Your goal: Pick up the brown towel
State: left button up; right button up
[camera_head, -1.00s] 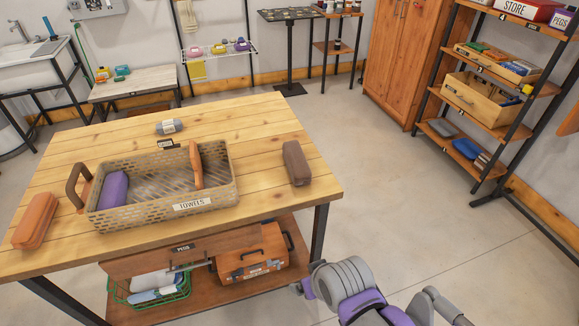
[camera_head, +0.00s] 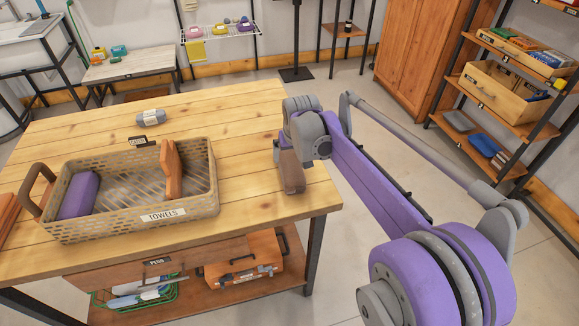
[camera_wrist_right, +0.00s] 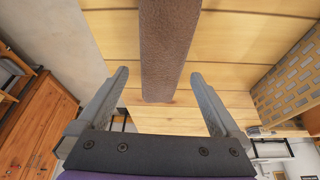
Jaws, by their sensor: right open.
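The brown towel (camera_head: 291,178), a dark brown folded roll, lies on the right side of the wooden table (camera_head: 240,215). In the right wrist view the towel (camera_wrist_right: 168,45) runs upward from the middle of the picture. My right gripper (camera_head: 281,150) is over the towel's far part and hides some of it in the head view. In the wrist view its two fingers (camera_wrist_right: 160,80) are spread wide, with the towel's end showing between their lines and apart from both. My left gripper is in neither view.
A woven basket labelled TOWELS (camera_head: 120,226) stands left of the brown towel, holding a purple towel (camera_head: 78,195) and an upright orange-brown towel (camera_head: 171,172). An orange-brown roll (camera_head: 6,215) is cut off at the left.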

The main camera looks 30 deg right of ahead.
aim_at(290, 161)
jog(key=x, duration=0.6)
jog(key=shift+w+a+f, duration=0.15)
jog(key=shift+f, duration=0.2)
jog(key=c, duration=1.4)
